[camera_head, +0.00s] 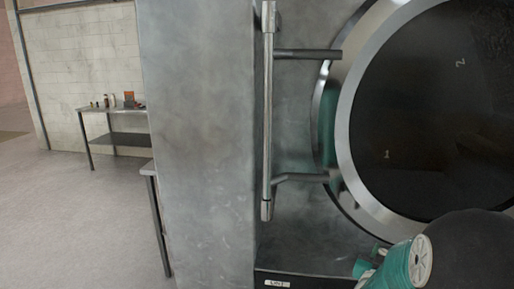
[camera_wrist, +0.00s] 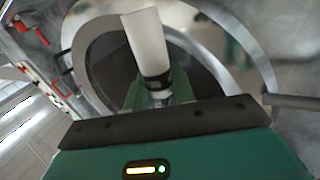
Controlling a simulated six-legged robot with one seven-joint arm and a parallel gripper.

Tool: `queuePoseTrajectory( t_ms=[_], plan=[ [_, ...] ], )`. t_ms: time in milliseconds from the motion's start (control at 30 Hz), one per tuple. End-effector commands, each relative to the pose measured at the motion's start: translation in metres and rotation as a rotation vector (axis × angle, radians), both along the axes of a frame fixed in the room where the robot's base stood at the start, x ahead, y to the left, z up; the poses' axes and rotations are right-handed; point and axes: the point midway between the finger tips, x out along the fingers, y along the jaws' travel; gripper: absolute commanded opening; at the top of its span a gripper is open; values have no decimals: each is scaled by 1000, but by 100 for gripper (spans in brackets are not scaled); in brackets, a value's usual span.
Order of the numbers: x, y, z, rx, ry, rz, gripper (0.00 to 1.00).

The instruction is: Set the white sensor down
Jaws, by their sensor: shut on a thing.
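The white sensor (camera_wrist: 146,45) is a pale, slightly tapered cylinder with a dark band near its lower end. It shows in the upper middle of the wrist view, tilted slightly. My gripper (camera_wrist: 157,88) is shut on the sensor around its dark lower end. The dark plate and green housing of my own wrist hide the fingers in part.
A large round dark door (camera_head: 430,110) with a metal rim fills the right of the head view. A vertical bar handle (camera_head: 267,120) stands out beside it on the grey metal washer (camera_head: 195,130). A metal table (camera_head: 118,107) with small items stands far left. Open floor (camera_head: 70,220) lies left.

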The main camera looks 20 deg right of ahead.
Motion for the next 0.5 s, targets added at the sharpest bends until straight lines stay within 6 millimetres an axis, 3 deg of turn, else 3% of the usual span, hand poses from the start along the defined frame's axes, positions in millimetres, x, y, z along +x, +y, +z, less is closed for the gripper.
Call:
queuePoseTrajectory(
  t_ms=[33,200,500],
  plan=[
    [20,22,-5,2,0,49,0],
    [68,88,-19,2,0,178,0],
    [126,221,-44,2,3,401,0]
  ],
)
